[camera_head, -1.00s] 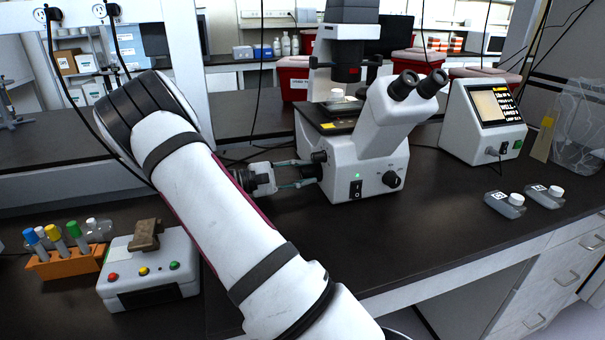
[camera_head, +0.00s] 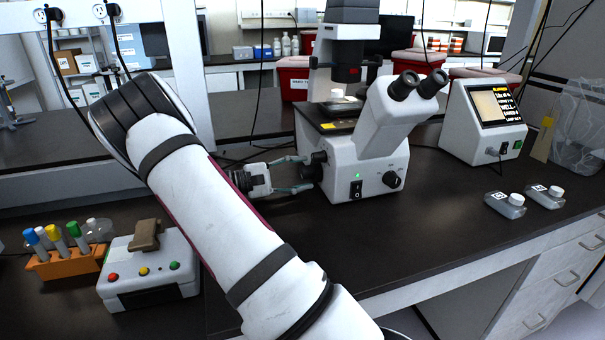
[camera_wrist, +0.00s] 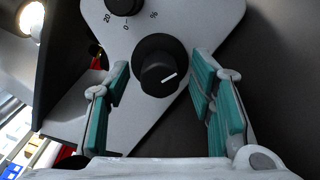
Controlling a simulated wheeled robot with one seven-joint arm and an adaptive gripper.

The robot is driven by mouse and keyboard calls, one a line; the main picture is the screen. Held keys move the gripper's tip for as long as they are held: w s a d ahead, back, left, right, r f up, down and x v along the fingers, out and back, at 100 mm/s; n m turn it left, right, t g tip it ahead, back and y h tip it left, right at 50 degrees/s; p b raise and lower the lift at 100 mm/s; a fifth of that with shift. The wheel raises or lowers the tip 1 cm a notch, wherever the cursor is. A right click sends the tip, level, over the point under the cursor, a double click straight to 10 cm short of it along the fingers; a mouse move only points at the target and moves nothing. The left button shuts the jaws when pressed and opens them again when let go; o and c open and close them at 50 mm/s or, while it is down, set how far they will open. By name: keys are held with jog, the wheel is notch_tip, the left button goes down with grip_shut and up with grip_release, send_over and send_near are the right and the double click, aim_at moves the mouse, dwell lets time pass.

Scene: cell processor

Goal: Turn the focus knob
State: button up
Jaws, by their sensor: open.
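The microscope (camera_head: 345,165) stands on the dark bench, white with black eyepieces. In the wrist view a large round black knob (camera_wrist: 157,66) with a white line sits on its side face. A smaller black knob (camera_wrist: 124,5) with printed numbers sits above it. My gripper (camera_wrist: 160,75) is open, its teal fingers to the left and right of the large knob, with gaps on both sides. In the head view my gripper (camera_head: 310,172) points right at the microscope's left side, where dark knobs show small, partly behind the fingers. I cannot tell whether the fingertips touch the microscope.
The microscope's front has a lit power switch (camera_head: 356,188) and another black knob (camera_head: 391,180). A screen device (camera_head: 483,125) and two flasks (camera_head: 505,204) stand to the right. A button box (camera_head: 150,268) and an orange tube rack (camera_head: 65,264) stand at the left.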

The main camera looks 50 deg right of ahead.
jog(key=v, duration=1)
jog(key=shift+w+a, duration=0.15)
jog(key=shift+a, duration=0.25)
